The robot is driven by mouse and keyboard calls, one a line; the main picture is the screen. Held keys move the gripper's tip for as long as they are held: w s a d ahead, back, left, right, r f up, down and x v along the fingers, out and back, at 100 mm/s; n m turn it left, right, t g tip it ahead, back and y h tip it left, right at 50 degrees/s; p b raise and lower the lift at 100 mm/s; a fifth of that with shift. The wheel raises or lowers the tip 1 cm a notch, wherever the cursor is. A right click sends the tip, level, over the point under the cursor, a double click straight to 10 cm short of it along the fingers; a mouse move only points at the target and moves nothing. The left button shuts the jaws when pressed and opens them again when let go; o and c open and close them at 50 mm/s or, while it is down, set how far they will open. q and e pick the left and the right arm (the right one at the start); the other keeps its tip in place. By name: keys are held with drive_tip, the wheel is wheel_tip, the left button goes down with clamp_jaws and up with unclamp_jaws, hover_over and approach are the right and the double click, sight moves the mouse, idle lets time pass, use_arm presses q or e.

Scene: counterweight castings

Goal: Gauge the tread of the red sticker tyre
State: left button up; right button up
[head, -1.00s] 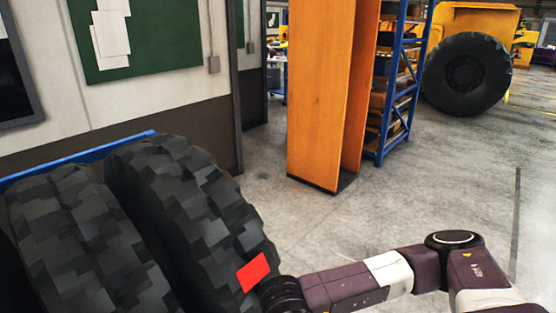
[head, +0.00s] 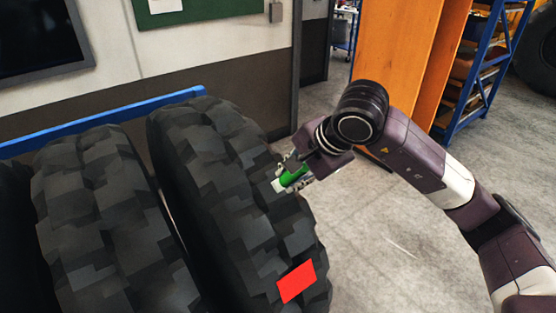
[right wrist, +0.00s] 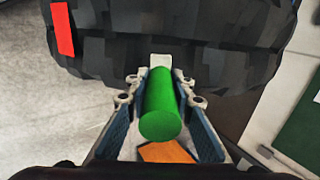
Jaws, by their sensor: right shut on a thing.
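The red sticker tyre (head: 225,165) stands upright at the right end of a row of black tyres. Its red sticker (head: 297,282) is on the tread, low in the head view, and shows at upper left in the right wrist view (right wrist: 63,29). My right gripper (head: 291,176) is shut on a green cylindrical gauge (right wrist: 160,105) with a white tip (right wrist: 160,61). The tip points at the tread, above the sticker in the head view. It overlaps the tread in both views; I cannot tell whether it touches. My left gripper is not in view.
Another tyre (head: 105,225) stands close on the left. A blue rail (head: 100,118) runs behind the tyres, before the wall. An orange panel (head: 405,65) and a blue shelf rack (head: 480,75) stand behind my right arm. Grey floor is clear right of the tyre.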

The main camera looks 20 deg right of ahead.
drive_tip(key=shift+w+r, duration=0.4)
drive_tip(key=shift+w, duration=0.1)
drive_tip(key=shift+w+d+r+m+t, duration=0.1)
drive_tip(key=shift+r+m+t, duration=0.1)
drive_tip(key=shift+m+t, duration=0.1)
drive_tip(key=shift+s+r, duration=0.15)
drive_tip(key=shift+s, duration=0.2)
drive_tip(key=shift+d+b, duration=0.1)
drive_tip(key=shift+b, duration=0.3)
drive_tip(key=b+x, duration=0.2)
drive_tip(key=x, duration=0.1)
drive_tip(key=shift+w+f+b, duration=0.15)
drive_tip(key=shift+f+b, duration=0.15)
drive_tip(key=shift+f, duration=0.1)
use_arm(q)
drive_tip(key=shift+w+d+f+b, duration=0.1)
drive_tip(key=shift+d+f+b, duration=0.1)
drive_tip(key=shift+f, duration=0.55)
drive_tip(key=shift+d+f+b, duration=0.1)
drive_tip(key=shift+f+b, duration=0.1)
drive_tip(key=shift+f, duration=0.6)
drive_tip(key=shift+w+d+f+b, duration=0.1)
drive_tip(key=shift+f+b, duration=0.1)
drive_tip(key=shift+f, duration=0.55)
use_arm(e)
drive_tip(key=shift+x, duration=0.95)
